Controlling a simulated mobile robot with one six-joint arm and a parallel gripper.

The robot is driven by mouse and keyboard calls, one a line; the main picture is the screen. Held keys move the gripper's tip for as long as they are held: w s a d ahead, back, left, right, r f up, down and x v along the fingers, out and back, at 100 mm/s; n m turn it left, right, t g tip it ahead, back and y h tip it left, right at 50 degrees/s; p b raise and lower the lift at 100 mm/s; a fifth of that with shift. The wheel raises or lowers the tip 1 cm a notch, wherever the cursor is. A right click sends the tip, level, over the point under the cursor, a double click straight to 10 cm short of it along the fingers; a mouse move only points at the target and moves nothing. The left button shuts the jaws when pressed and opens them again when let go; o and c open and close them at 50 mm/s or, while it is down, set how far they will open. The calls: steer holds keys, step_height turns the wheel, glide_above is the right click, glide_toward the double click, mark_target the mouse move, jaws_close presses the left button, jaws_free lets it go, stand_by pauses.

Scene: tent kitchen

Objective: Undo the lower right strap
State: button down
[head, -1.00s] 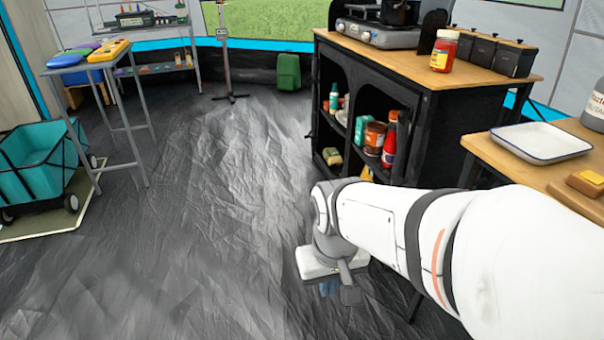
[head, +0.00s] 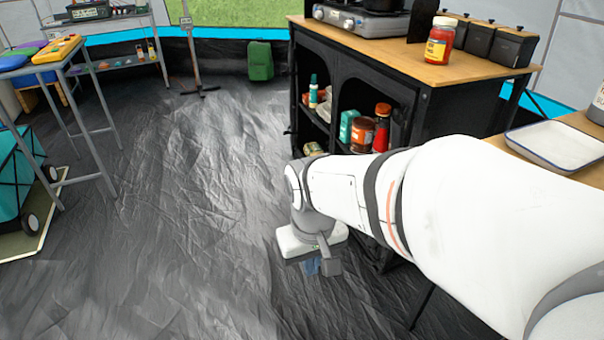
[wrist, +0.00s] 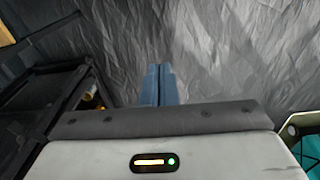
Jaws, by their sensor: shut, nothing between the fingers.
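My gripper (head: 312,267) points down over the floor in the head view, in front of the black cabinet. Its two blue fingers (wrist: 157,84) are together in the wrist view with nothing between them. The black cabinet (head: 436,120) has a wooden top and arched openings onto shelves with jars and bottles. I cannot make out the lower right strap in either view. My white arm hides the cabinet's lower right part in the head view. My gripper is apart from the cabinet.
A red jar (head: 440,41) and a stove (head: 362,20) stand on the cabinet top. A white tray (head: 556,147) lies at the right. A teal wagon (head: 12,180) and a grey-legged table (head: 68,95) are at the left. The dark, wrinkled floor (head: 190,190) between is clear.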

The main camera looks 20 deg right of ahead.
steer(key=w+d+f+n+g+h+p, duration=0.1)
steer(key=w+d+f+n+g+h, duration=0.25)
steer(key=w+d+f+h, duration=0.35)
steer(key=w+d+f+n+g+h+p, duration=0.1)
steer(key=w+d+f+n+g+h, duration=0.3)
steer(key=w+f, duration=0.6)
steer(key=n+t+h, duration=0.6)
steer(key=n+h, duration=0.1)
steer(key=n, duration=0.3)
glide_toward(380, 269)
steer(key=d+b, duration=0.2)
steer(key=d, duration=0.3)
steer(key=shift+s+d+b, duration=0.1)
steer(key=shift+d+b, duration=0.2)
steer(key=shift+d+r, duration=0.15)
steer(key=shift+d, duration=0.5)
